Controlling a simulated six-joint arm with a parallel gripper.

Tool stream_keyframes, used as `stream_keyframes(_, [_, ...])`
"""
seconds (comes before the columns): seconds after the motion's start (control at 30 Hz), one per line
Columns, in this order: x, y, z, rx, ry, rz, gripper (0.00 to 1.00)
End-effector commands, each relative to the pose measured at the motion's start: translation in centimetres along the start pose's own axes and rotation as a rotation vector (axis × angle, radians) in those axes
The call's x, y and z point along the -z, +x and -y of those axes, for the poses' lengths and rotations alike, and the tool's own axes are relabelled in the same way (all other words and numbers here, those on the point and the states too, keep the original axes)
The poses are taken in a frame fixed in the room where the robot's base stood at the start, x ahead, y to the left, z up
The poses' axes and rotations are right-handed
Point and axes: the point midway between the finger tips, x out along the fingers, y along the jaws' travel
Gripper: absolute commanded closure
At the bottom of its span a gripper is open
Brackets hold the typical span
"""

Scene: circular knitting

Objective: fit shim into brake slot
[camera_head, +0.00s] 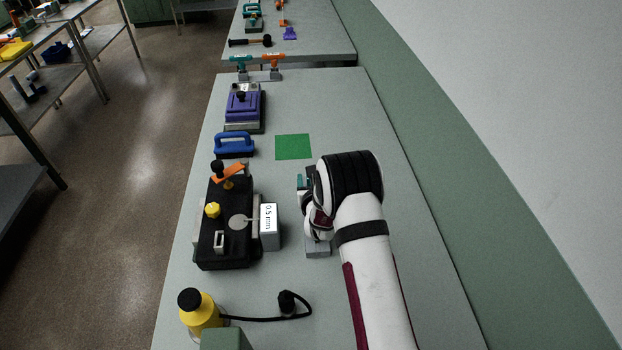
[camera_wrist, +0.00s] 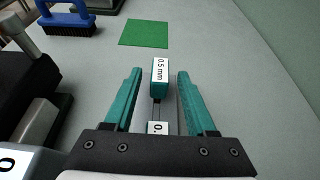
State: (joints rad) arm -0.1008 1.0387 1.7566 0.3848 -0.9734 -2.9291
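The shim shows in the wrist view as a teal handle (camera_wrist: 160,85) labelled "0.5 mm", with a thin dark stem below it. It stands between the two teal fingers of my gripper (camera_wrist: 160,78), with a gap on each side. My gripper is open and not touching the handle. In the head view my arm hides most of the gripper and shim. A grey stand (camera_head: 318,249) shows below the wrist. The black brake unit (camera_head: 225,250) stands to the left, with a grey block (camera_head: 269,238) labelled "0.5 mm" at its right side. I cannot make out the slot clearly.
A blue-handled brush (camera_head: 234,143), a green square (camera_head: 293,147) and a purple device (camera_head: 243,105) are farther back. A yellow bottle (camera_head: 203,315) and a black cable (camera_head: 265,319) are at the front left. The table's right side beyond my arm is clear.

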Motion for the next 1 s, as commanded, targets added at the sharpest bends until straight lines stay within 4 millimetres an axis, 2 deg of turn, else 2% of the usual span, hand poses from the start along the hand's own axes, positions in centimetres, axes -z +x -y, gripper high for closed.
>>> stream_keyframes(0.23, [-0.2,-0.1,0.0,0.000,0.000,0.000,0.44])
stream_keyframes(0.33, [-0.2,-1.1,0.0,0.000,0.001,0.000,0.44])
stream_keyframes(0.53, [0.2,-5.5,0.8,0.001,0.000,-0.002,0.44])
stream_keyframes(0.8, [0.2,-12.3,0.8,-0.001,0.000,-0.001,0.44])
stream_keyframes(0.9, [0.2,-14.3,0.8,0.000,-0.001,0.000,0.44])
stream_keyframes(1.0, [0.2,-15.4,0.8,0.000,0.000,0.000,0.44])
